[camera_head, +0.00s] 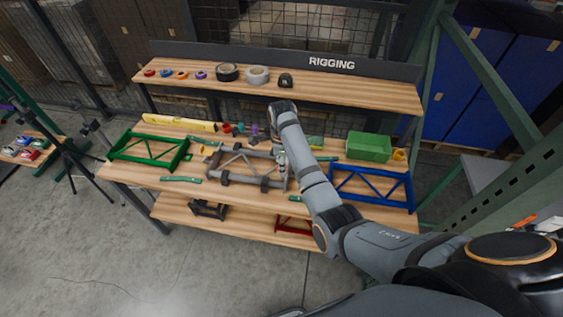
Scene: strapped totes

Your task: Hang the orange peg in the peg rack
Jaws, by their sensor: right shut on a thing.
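My right arm reaches over the bench from the lower right, and its wrist stands above the middle of the bench. My right gripper (281,156) is mostly hidden by the arm, near the right end of the grey frame (238,180). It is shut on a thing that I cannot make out. Small coloured upright pieces, red (227,128), blue and purple (254,128), stand at the back of the bench left of my wrist. I cannot tell for sure which part is the peg rack. No orange peg shows clearly. My left gripper is not in view.
A green frame (125,148), a yellow level (180,122), a green bin (369,147) and a blue frame (371,198) lie on the bench (155,183). Tape rolls (257,75) and small coloured items sit on the raised shelf (330,92). A green post stands at the right.

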